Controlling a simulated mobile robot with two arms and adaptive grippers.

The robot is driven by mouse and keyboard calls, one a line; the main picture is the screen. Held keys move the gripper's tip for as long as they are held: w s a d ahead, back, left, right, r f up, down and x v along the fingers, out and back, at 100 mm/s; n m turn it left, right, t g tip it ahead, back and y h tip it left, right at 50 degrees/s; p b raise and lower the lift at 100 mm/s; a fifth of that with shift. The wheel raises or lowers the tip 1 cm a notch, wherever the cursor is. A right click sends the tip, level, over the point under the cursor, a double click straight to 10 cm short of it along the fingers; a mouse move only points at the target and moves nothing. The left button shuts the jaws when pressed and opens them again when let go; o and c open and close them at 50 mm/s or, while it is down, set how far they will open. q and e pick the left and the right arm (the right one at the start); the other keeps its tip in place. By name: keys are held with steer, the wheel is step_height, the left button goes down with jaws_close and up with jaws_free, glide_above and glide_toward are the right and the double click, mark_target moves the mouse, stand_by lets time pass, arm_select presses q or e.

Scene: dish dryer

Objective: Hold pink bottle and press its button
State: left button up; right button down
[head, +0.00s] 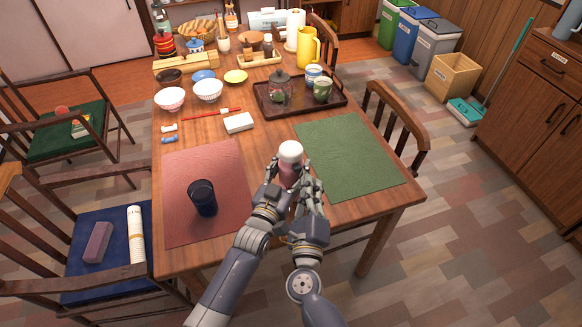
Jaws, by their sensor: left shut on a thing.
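The pink bottle (289,174) with a rounded white top stands upright near the front middle of the table, between the red and green mats. My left gripper (278,178) is shut on the bottle's body from the near left side. My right gripper (311,184) is close against the bottle's right side, below the white top. Its fingers overlap the bottle's edge, and I cannot tell whether they touch it or how far they are open. The grippers hide the bottle's lower part and base. I cannot make out a button.
The green mat (350,155) to the right is bare. A white box (239,122) and a dark tray (333,107) with a teapot and cups are behind. Chairs flank the table.

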steer(key=shift+w+a, duration=0.35)
steer(key=shift+w, duration=0.4)
stand_by(0.9)
